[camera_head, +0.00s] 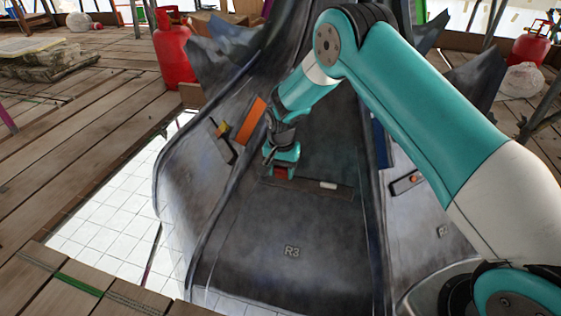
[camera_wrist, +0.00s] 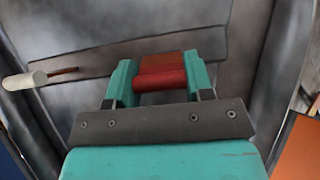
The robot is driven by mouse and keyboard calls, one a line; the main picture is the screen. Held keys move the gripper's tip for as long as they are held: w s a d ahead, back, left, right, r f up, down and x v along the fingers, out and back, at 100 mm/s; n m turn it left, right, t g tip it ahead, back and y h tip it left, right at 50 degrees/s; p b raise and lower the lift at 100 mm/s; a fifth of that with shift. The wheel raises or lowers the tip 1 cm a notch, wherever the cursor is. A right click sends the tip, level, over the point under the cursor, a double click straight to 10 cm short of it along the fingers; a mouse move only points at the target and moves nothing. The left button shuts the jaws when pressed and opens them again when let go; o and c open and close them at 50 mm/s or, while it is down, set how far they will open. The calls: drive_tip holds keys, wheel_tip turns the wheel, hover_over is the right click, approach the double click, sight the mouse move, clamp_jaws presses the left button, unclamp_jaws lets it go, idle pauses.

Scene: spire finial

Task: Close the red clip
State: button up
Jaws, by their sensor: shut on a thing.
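The red clip (camera_wrist: 162,76) sits between the two teal fingers of my gripper (camera_wrist: 161,86) in the wrist view. The fingers are shut on it, one on each side. The clip lies at a dark strip (camera_wrist: 95,64) on the grey metal panel. In the head view the clip (camera_head: 282,173) is a small dark red patch just below my gripper (camera_head: 283,165), near the left end of the strip. Much of the clip is hidden by the gripper, and I cannot tell whether it is open or closed.
A pale cylindrical peg (camera_head: 328,185) sits on the strip to the right. An orange plate (camera_head: 252,120) is on the left metal wing. The lower panel marked R3 (camera_head: 291,252) is bare. Red gas bottles (camera_head: 174,50) stand on the wooden deck, beside an opening.

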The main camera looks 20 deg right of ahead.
drive_tip(key=shift+w+d+r+g+y+p, duration=0.15)
drive_tip(key=shift+w+g+y+p, duration=0.2)
drive_tip(key=shift+g, duration=0.2)
drive_tip(key=shift+w+d+f+g+y+p, duration=0.1)
drive_tip(key=shift+w+d+g+y+p, duration=0.1)
drive_tip(key=shift+g+y, duration=0.3)
drive_tip(key=shift+w+g+y, duration=0.45)
drive_tip(key=shift+g+y, duration=0.1)
drive_tip(key=shift+g, duration=0.6)
drive_tip(key=o, duration=0.9)
drive_tip(key=shift+d, duration=0.25)
wheel_tip(320, 180, up, 20)
drive_tip(key=p, duration=1.3)
